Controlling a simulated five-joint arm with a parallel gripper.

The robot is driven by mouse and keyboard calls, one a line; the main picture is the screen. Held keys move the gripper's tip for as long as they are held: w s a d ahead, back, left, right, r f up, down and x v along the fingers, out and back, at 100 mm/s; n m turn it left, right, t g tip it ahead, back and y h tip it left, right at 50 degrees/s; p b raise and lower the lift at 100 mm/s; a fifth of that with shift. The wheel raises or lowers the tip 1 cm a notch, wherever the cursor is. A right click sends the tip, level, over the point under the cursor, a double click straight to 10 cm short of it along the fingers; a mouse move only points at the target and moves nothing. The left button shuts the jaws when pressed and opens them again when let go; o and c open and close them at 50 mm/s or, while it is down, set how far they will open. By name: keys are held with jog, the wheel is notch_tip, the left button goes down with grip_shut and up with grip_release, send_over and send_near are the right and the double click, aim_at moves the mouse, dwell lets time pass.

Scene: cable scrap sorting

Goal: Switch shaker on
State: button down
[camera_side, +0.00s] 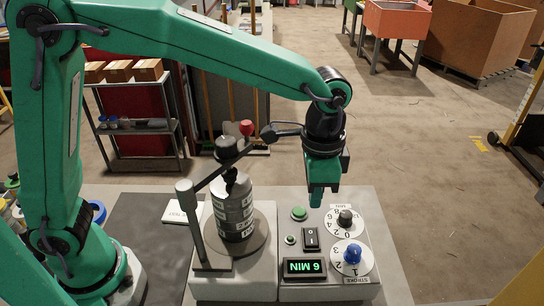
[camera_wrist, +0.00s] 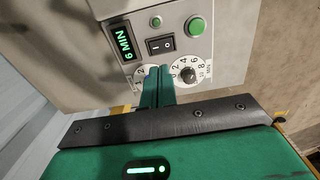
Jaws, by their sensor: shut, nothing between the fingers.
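The shaker (camera_side: 272,276) carries a clamped stack of grey sieves (camera_side: 233,212). Its control panel has a lit display (camera_side: 305,267) reading 6 MIN and a black rocker switch (camera_side: 311,239), also in the wrist view (camera_wrist: 160,45). A large green button (camera_side: 299,213) and a smaller green round lamp or button (camera_side: 290,239) sit near it. A black knob (camera_side: 345,218) and a blue knob (camera_side: 352,254) stand on numbered white dials. My gripper (camera_side: 316,204) is shut and empty above the panel, apart from the controls. In the wrist view its fingers (camera_wrist: 157,84) hide part of one dial.
The clamp post (camera_side: 190,222) and a red-knobbed handle (camera_side: 246,129) rise near the sieves. A white card (camera_side: 176,211) lies left of them. Floor right of the bench is open. Shelving (camera_side: 140,125) stands behind.

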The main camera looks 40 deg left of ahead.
notch_tip(320, 180, up, 4)
send_over(311, 232)
jog(key=s, duration=0.1)
jog(key=shift+s+d+r, duration=0.15)
jog(key=shift+d, duration=0.2)
jog(key=shift+w+a, duration=0.35)
jog(key=shift+w, duration=0.35)
jog(key=shift+f, duration=0.2)
notch_tip(311, 232, down, 14)
jog(key=shift+r, duration=0.1)
dwell(0.5)
jog(key=shift+f, duration=0.2)
dwell(0.3)
